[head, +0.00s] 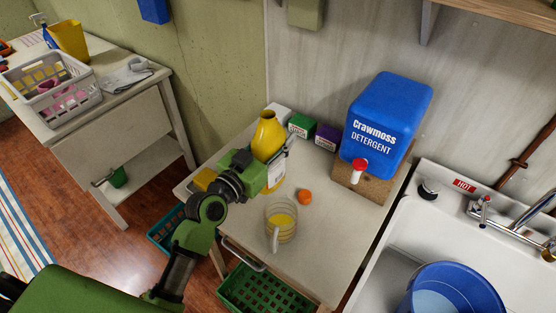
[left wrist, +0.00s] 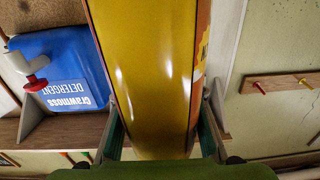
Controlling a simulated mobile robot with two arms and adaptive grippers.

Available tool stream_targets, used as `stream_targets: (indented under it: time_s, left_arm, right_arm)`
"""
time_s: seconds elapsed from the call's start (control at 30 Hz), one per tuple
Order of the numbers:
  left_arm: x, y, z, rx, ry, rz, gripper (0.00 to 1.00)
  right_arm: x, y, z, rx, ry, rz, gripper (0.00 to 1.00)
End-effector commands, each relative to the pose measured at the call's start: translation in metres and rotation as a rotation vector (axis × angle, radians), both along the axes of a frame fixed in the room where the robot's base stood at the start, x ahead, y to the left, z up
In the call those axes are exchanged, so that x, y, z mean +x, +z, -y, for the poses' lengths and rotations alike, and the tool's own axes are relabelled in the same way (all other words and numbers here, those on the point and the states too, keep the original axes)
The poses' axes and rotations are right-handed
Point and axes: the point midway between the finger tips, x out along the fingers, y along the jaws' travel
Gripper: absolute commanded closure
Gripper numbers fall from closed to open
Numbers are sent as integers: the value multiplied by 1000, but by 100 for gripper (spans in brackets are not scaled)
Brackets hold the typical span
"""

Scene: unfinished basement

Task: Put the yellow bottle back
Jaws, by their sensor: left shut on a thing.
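The yellow bottle (head: 268,136) is in the head view above the back left part of the small white table (head: 330,258). It looks upright and its neck shows no cap. My left gripper (head: 268,174) is shut on its body; the left wrist view shows the yellow bottle (left wrist: 150,75) between both fingers. Whether its base touches the table is hidden. An orange cap (head: 305,197) lies on the table to its right. A clear cup (head: 280,222) with yellow liquid stands in front of it. My right gripper is not in view.
A blue detergent container (head: 390,110) with a spigot sits on a wooden stand at the table's back right. Green and purple boxes (head: 301,126) (head: 327,137) stand along the wall. The sink (head: 380,270) is at right, a laundry basket (head: 50,90) at far left.

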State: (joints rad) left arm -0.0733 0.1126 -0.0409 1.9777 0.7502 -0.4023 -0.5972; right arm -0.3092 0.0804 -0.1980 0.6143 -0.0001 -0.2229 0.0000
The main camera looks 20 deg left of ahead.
Motion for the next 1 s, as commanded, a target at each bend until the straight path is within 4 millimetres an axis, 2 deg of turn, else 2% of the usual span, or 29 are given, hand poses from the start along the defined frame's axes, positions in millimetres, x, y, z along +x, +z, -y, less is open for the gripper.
stream_targets:
  time_s: [0.13,0.4,0.83,0.87,0.9,1.0]
  left_arm:
    - [0,-12,0,1,0,7,100]
    - [0,-46,0,-1,0,5,100]
    - [0,-53,0,-1,1,6,100]
    - [0,-54,0,-1,0,2,59]
    - [0,-54,0,-1,0,2,49]
    - [0,-54,0,0,0,1,46]
  right_arm:
    - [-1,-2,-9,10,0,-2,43]
    - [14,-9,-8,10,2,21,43]
    - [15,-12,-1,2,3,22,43]
    - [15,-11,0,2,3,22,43]
    - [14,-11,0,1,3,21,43]
    - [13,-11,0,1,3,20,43]
